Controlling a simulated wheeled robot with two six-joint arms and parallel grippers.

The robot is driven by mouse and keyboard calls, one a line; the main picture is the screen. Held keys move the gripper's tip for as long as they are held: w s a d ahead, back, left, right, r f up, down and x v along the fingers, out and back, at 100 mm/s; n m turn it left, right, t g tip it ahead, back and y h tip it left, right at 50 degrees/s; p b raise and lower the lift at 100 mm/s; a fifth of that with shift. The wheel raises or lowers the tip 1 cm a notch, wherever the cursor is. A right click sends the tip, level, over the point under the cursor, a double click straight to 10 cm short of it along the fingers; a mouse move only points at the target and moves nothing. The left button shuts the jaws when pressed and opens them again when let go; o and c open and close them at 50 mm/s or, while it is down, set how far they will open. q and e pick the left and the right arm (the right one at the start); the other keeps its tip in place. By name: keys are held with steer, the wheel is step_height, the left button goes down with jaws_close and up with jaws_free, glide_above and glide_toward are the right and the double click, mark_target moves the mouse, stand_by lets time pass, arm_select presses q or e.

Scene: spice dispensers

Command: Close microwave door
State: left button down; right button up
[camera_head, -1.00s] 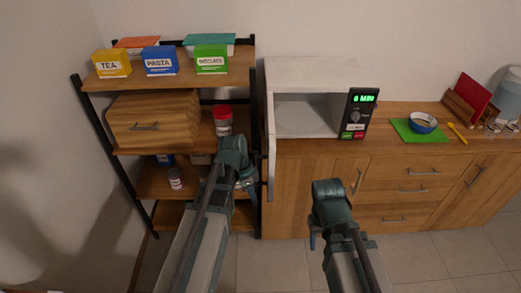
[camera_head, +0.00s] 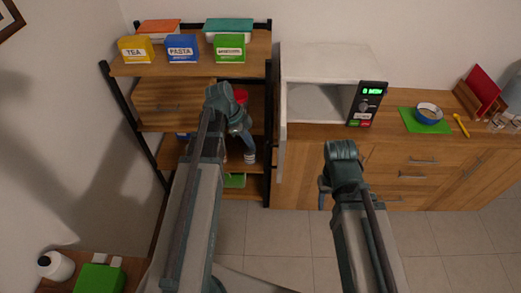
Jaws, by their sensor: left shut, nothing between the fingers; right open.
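The white microwave (camera_head: 325,62) stands on the wooden counter with its cavity visible and a lit control panel (camera_head: 367,104) at its right. Its door (camera_head: 282,135) stands open at the left side, seen nearly edge-on and pointing toward me. My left gripper (camera_head: 247,153) is in front of the shelf, left of the door and apart from it in the picture. It is shut and empty. My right gripper (camera_head: 323,194) is below the microwave in the picture, in front of the cabinet, right of the door. It is open and holds nothing; its fingers are partly hidden.
The shelf (camera_head: 145,68) at the left carries tea, pasta and green boxes. A green mat (camera_head: 412,122) with a bowl (camera_head: 428,114) lies on the counter (camera_head: 392,100) right of the microwave. The floor (camera_head: 300,235) between my arms is clear.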

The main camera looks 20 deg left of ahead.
arm_select(q)
steer(key=w+d+f+b, duration=0.1)
steer(key=d+f+b, duration=0.6)
steer(key=f, duration=0.1)
steer(key=shift+w+f+b, duration=0.25)
steer(key=shift+w+b, duration=0.05)
steer(key=shift+w, duration=0.1)
steer(key=shift+d, duration=0.1)
